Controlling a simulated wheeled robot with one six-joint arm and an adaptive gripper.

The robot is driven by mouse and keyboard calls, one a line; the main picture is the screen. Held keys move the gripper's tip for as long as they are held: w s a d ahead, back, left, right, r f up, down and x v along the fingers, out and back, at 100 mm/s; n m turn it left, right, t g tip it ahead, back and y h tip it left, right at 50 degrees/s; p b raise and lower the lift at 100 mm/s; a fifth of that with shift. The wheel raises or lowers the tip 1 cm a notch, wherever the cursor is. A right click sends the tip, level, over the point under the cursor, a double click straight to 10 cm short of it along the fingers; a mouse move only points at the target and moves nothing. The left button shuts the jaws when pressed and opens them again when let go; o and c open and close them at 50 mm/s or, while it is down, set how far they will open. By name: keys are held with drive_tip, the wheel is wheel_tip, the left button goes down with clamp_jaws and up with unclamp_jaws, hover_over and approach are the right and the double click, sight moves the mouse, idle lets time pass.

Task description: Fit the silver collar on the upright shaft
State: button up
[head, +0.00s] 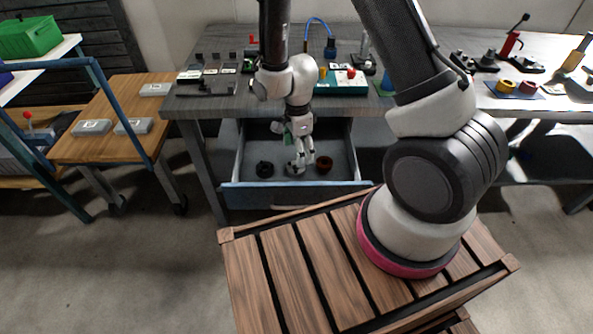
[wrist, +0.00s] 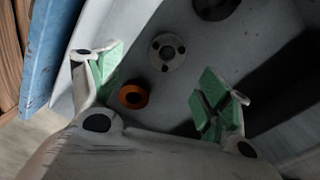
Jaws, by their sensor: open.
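The silver collar (wrist: 167,52) is a pale grey ring with small dark holes around a dark centre. It lies flat on the floor of the open drawer (head: 240,190). In the head view its grey edge (head: 294,171) shows under my gripper (head: 299,163), which partly hides it. In the wrist view my gripper (wrist: 161,72) is open, its green-padded fingers wide apart and empty, with the collar beyond and between the fingertips. A slim grey upright post (head: 365,45) stands on the bench; I cannot tell for sure whether it is the shaft.
An orange-brown ring (wrist: 133,96) lies close to the collar, near the left finger; a black ring (head: 264,169) lies on its other side. The drawer walls surround them. The bench (head: 225,107) above holds several parts. A slatted wooden crate (head: 290,270) stands in front.

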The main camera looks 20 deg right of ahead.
sight(294, 174)
drive_tip(key=shift+m, duration=0.9)
drive_tip(key=f, duration=0.8)
drive_tip(key=shift+w, duration=0.4)
drive_tip(key=shift+r, duration=0.1)
drive_tip(key=c, duration=1.3)
